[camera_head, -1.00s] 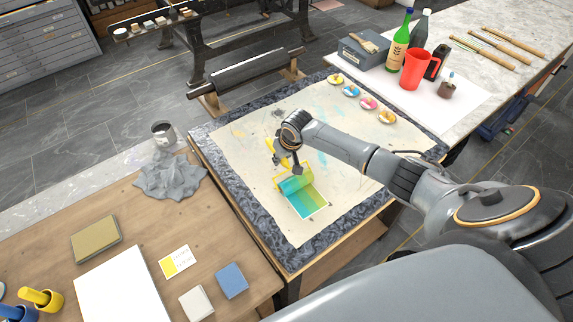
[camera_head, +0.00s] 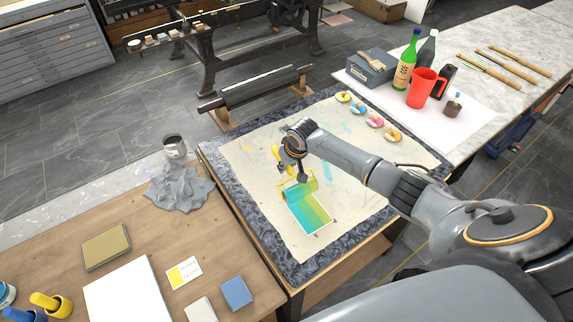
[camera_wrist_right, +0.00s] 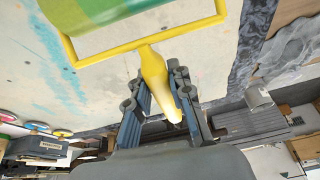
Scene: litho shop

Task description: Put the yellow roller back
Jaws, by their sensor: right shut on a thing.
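My left gripper is not in view.
A grey crumpled rag (camera_head: 178,188) and a tin (camera_head: 174,147) lie near the wooden table's far edge. White paper (camera_head: 128,292), a yellow-marked card (camera_head: 184,272) and blocks are on that table. Ink dishes (camera_head: 375,121), a red jug (camera_head: 424,90) and bottles stand at the right.

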